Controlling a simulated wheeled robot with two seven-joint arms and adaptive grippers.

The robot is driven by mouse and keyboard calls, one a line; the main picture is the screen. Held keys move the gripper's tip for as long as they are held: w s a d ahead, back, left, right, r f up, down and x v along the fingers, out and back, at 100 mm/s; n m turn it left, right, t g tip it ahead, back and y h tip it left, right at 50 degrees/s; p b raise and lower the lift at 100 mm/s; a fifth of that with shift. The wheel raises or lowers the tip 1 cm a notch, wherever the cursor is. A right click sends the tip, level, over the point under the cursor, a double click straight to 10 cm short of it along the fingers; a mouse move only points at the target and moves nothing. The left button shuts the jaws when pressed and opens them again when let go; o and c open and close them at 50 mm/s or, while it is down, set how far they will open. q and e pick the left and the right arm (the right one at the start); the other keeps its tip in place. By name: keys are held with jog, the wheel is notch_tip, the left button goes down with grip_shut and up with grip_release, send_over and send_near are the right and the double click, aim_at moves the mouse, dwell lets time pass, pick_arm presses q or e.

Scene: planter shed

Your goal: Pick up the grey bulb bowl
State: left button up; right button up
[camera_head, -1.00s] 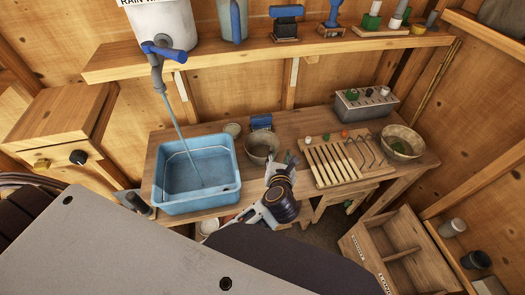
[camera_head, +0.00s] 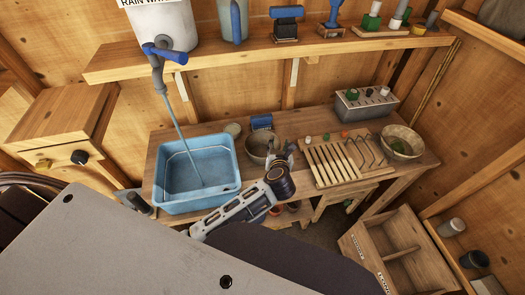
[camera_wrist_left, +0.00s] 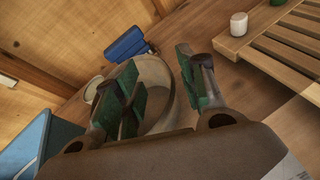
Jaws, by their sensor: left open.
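The grey bulb bowl (camera_head: 256,146) stands on the workbench just right of the blue basin. My left gripper (camera_head: 282,151) is at the bowl's right side and covers part of it in the head view. In the left wrist view, my left gripper (camera_wrist_left: 157,60) is open, with green-padded fingers. The bowl (camera_wrist_left: 152,72) shows between and behind them, its near part hidden by the fingers and the gripper body. I cannot tell whether the fingers touch it. My right gripper is not in view.
The blue basin (camera_head: 165,198) is left of the bowl, with a water stream running into it. A blue object (camera_head: 262,121) lies behind the bowl. A slatted wooden rack (camera_head: 322,164) is to its right. Another bowl (camera_head: 417,147) with green contents stands farther right.

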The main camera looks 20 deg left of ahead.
aim_at(277, 140)
pick_arm(q)
jog(key=shift+w+a, duration=0.1)
jog(key=shift+w, duration=0.1)
jog(key=shift+w+f, duration=0.15)
jog(key=shift+f+p+x, duration=0.1)
jog(key=shift+p+x, duration=0.05)
jog(key=shift+x, duration=1.05)
jog(key=shift+f+p+x, duration=0.15)
jog(key=shift+x, duration=1.1)
jog(key=shift+s+a, duration=0.15)
jog(key=shift+s, duration=0.05)
grip_shut()
